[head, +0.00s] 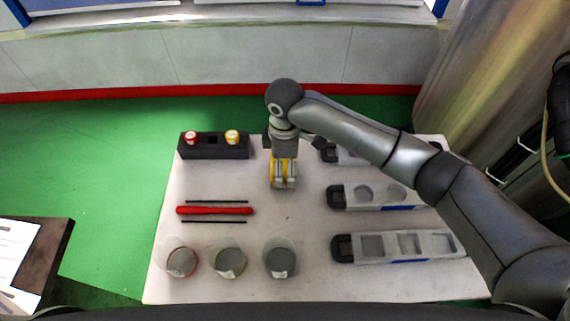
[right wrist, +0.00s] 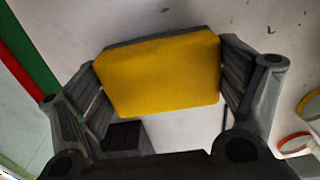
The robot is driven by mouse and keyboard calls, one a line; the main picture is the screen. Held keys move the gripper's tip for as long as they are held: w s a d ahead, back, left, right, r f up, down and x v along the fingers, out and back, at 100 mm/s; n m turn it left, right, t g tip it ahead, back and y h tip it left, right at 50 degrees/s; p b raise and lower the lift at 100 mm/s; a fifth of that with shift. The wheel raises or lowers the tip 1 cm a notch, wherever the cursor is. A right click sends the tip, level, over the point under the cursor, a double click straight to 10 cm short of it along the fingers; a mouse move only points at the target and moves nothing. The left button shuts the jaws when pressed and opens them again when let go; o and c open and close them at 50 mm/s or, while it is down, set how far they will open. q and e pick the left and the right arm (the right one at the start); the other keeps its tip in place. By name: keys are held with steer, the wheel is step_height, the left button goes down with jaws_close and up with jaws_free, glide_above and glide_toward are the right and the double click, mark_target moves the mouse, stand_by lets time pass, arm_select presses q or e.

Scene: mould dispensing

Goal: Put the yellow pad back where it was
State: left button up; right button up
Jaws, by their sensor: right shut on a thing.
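The yellow pad (right wrist: 157,75) is a flat block with rounded corners and a dark edge along its far side. In the right wrist view it sits between the two fingers of my right gripper, which is shut on it. In the head view only a strip of the pad (head: 271,170) shows beside my right gripper (head: 284,186). The gripper points down over the middle back of the white table (head: 290,230). I cannot tell whether the pad touches the table. My left gripper is not in view.
A black holder (head: 213,153) with red-topped and yellow-topped containers stands back left. A red rod (head: 215,211) lies between two black sticks. Three clear cups (head: 229,262) stand in front. Grey moulds (head: 407,246) line the right side. The table centre is clear.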

mark_target(285, 163)
steer(key=shift+f, duration=0.7)
steer(key=shift+f, duration=0.2)
steer(key=o, duration=0.7)
steer(key=shift+o, duration=0.2)
step_height(285, 163, up, 12)
steer(key=b, duration=0.1)
steer(key=shift+r, duration=0.2)
